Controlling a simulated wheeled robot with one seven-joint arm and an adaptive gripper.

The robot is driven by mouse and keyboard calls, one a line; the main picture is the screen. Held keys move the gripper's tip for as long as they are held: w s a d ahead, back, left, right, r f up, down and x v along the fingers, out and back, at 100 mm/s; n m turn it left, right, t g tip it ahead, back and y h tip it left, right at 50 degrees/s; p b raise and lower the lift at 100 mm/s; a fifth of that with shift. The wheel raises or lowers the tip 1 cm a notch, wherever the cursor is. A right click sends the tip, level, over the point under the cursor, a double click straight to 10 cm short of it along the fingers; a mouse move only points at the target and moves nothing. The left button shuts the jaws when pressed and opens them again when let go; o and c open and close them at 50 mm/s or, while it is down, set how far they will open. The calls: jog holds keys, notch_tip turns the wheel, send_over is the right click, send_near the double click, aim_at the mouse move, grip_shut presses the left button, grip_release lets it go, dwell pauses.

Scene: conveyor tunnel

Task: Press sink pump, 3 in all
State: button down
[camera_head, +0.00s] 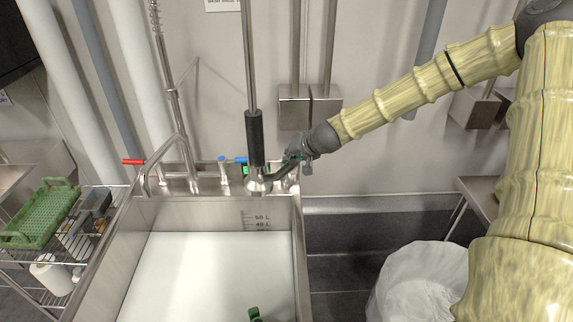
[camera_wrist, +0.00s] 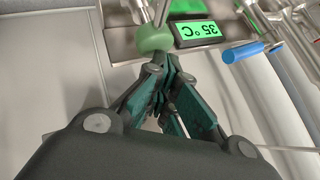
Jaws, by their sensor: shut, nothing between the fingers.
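The steel sink (camera_head: 139,214) holds whitish liquid, with volume marks on its back wall. A rounded green knob (camera_wrist: 155,39) shows on the steel ledge in the wrist view, beside a lit display reading 35 °C (camera_wrist: 203,33). I cannot tell for sure whether this knob is the pump.
A red-handled tap (camera_head: 133,162) and blue-handled taps (camera_head: 222,159) stand along the back ledge. A green rack (camera_head: 42,215) sits on a wire shelf at left. A lined bin (camera_head: 420,285) stands at right. A small green object (camera_head: 254,313) is in the sink.

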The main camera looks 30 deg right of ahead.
jog(key=shift+f+b, duration=0.4)
jog(key=shift+f, duration=0.25)
dwell(0.5)
jog(key=shift+r, duration=0.15)
jog(key=shift+r+p, duration=1.25)
jog(key=shift+r, duration=0.1)
jog(key=shift+r+p, duration=2.15)
jog(key=shift+r, duration=0.35)
jog(key=shift+r, duration=0.1)
